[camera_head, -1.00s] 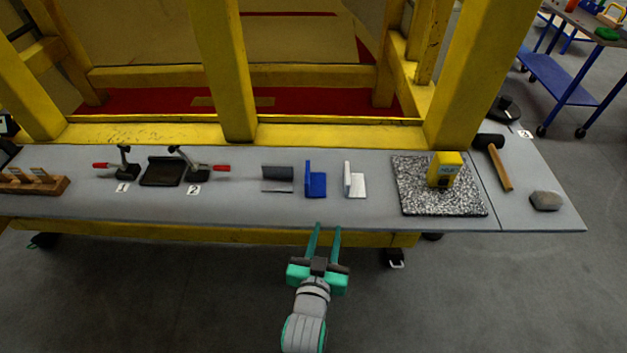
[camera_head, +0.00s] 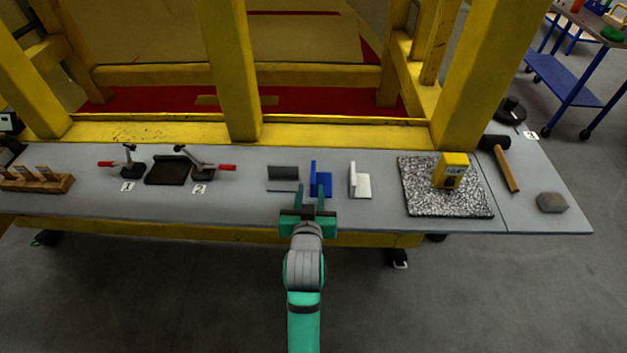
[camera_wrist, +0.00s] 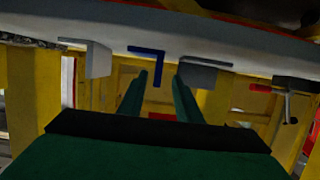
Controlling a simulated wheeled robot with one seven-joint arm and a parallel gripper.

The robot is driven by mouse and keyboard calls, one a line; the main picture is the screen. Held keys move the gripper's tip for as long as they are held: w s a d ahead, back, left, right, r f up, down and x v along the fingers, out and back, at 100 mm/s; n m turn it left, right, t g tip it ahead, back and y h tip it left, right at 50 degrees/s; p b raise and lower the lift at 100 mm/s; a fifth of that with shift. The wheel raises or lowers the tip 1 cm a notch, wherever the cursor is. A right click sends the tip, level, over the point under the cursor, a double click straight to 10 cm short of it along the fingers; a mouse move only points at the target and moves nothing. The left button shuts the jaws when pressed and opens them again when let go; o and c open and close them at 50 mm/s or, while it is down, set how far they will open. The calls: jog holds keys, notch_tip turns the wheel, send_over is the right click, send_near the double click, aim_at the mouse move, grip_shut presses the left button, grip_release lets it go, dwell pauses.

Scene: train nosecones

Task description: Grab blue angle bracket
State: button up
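The blue angle bracket (camera_head: 322,184) stands on the grey bench, between a dark grey bracket (camera_head: 283,179) and a white bracket (camera_head: 359,181). My gripper (camera_head: 309,191) is open, its green fingers reaching over the bench's front edge just in front of the blue bracket and slightly left of it. In the wrist view the blue bracket (camera_wrist: 150,53) shows as an L-shaped end beyond the fingertips, above the left finger (camera_wrist: 139,85). The gap between the fingers looks empty. Any contact with the bracket is not visible.
Yellow frame posts (camera_head: 228,70) rise behind the bench (camera_head: 240,205). Two toggle clamps flank a black plate (camera_head: 168,171) at left. A speckled slab (camera_head: 420,196) carries a yellow block (camera_head: 451,169) at right, near a hammer (camera_head: 507,168) and a stone (camera_head: 551,202).

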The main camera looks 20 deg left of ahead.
aim_at(313, 177)
jog(key=shift+x, duration=3.7)
jog(key=shift+w+d+r, duration=0.1)
jog(key=shift+r, duration=0.1)
grip_shut()
